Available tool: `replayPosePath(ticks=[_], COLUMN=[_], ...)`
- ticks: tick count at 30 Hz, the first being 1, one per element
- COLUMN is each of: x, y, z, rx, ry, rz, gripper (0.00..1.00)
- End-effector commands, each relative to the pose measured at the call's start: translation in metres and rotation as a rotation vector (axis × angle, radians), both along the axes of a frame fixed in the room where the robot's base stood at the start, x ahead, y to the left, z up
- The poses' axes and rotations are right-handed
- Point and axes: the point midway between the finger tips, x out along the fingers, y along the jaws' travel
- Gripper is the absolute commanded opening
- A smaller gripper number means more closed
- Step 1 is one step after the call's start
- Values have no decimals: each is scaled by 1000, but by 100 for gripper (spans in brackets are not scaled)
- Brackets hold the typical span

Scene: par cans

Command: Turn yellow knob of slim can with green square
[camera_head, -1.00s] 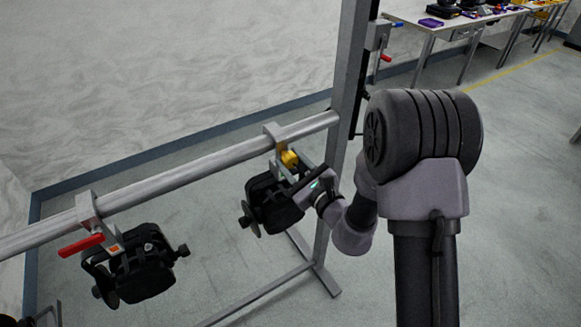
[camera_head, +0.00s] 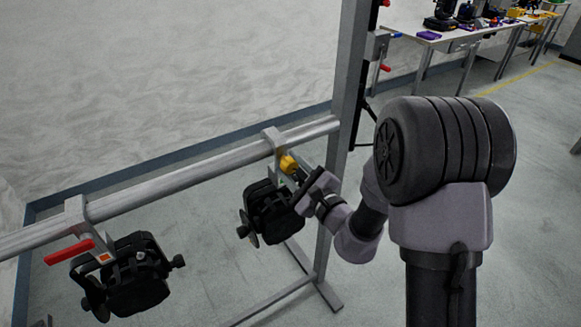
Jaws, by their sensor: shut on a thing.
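The yellow knob (camera_head: 288,164) sits at the clamp on the right part of the horizontal pipe. Below it hangs a black can (camera_head: 268,208) on its bracket. My gripper (camera_head: 296,172) reaches in from the right, with its fingertips at the yellow knob, and is shut on it. The fingers and wrist hide the knob's right side and part of the bracket. I cannot clearly make out the green square.
A second black can (camera_head: 128,275) with a red handle (camera_head: 70,251) hangs further left on the pipe (camera_head: 190,178). An upright post (camera_head: 345,120) stands close behind my wrist. Tables (camera_head: 455,40) are far off at the upper right.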

Motion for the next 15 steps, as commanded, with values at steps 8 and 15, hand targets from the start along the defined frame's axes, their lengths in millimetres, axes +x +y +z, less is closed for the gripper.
replayPosePath(ticks=[8,15], x=[1,0], y=[0,0], z=[1,1], rx=[2,2], ry=[-2,-1], rz=[-1,0], gripper=[45,59])
